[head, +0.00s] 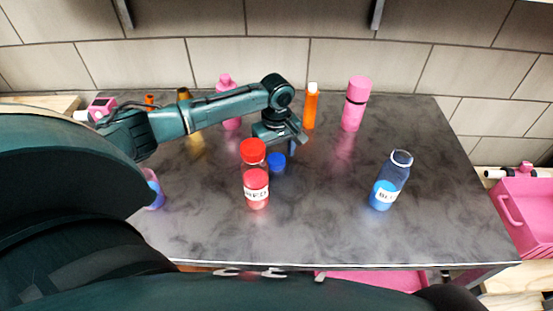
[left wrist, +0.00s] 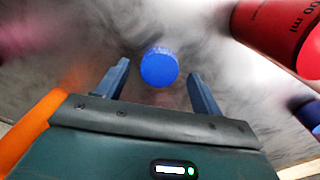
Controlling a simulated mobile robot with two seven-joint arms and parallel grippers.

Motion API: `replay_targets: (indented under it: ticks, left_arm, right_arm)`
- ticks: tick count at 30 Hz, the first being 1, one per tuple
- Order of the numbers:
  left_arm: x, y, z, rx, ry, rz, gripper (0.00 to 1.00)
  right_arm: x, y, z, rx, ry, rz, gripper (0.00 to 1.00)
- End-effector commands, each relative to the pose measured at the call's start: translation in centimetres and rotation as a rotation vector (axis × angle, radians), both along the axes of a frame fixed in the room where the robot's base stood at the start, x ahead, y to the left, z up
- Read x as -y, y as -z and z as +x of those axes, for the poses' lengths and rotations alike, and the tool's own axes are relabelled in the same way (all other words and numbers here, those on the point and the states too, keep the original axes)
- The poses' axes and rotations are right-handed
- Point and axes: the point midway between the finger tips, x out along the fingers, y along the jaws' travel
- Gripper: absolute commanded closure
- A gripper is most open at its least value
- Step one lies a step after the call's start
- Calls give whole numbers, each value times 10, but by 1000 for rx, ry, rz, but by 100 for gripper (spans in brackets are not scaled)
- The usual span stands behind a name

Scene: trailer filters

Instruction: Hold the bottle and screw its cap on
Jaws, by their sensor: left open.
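An uncapped clear bottle with blue contents and a white label (head: 390,182) stands upright on the right half of the counter. A round blue cap (head: 277,163) lies on the counter just right of the red bottle. It also shows in the left wrist view (left wrist: 159,67), between and slightly beyond the fingertips. My left gripper (head: 290,143) is open and empty, pointing down just above and behind the blue cap; its two spread fingers show in the left wrist view (left wrist: 158,72). My right gripper is not in view.
A red bottle with a red cap (head: 255,180) stands close beside the blue cap. An orange bottle (head: 311,107) and a pink bottle (head: 356,104) stand behind, near the tiled wall. A pink bin (head: 526,215) is off the right edge. Counter (head: 330,225) in front is clear.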

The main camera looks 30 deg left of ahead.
Motion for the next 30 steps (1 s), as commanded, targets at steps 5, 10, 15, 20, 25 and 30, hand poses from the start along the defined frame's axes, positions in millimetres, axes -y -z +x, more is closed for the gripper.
replay_targets:
  ticks: [5,10,15,20,25,30]
  left_arm:
    - [0,15,0,0,2,0,33]
    - [0,16,0,1,2,0,33]
    - [0,16,0,1,2,0,34]
    - [0,16,0,1,1,0,47]
    - [0,16,0,1,1,0,61]
    - [0,16,0,1,1,0,75]
  right_arm:
    - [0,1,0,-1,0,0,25]
    - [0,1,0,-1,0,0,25]
    - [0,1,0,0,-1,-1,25]
    - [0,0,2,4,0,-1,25]
    - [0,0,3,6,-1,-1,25]
    - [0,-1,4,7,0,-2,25]
